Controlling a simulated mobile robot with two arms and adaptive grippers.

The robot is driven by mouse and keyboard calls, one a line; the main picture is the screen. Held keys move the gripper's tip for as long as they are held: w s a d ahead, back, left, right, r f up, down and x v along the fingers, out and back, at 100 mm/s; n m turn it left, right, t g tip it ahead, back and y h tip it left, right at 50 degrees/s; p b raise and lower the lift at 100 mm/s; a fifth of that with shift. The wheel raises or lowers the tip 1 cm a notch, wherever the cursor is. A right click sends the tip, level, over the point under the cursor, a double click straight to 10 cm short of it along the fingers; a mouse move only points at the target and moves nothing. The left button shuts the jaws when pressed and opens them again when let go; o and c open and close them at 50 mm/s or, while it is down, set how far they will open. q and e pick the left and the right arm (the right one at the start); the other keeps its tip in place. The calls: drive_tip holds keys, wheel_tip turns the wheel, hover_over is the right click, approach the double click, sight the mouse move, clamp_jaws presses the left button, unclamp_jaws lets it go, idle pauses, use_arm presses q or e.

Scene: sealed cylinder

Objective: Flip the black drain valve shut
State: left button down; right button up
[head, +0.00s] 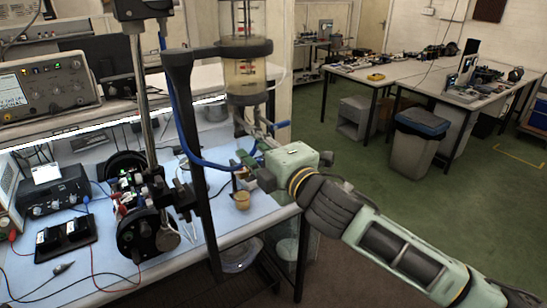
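A clear sealed cylinder (245,72) with yellowish liquid in its lower part stands upright between black collars. Below its bottom collar hang small metal valve fittings (258,128), with a blue lever (283,125) sticking out to the right. I cannot make out a separate black drain valve lever; the fittings are small and partly hidden. My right gripper (246,168) reaches in from the lower right, just below these fittings. Its fingers point left, look spread apart and hold nothing that I can see. Whether they touch the fittings cannot be told. My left gripper is out of view.
A blue hose (187,140) loops down to near the gripper. A black upright frame (192,150) and a metal pole (143,100) stand left of it. A small tan cup (242,200) sits on the blue bench mat (235,222).

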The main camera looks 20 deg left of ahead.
drive_tip(key=v, duration=0.8)
drive_tip(key=shift+s+d, duration=0.2)
drive_tip(key=shift+d, duration=0.1)
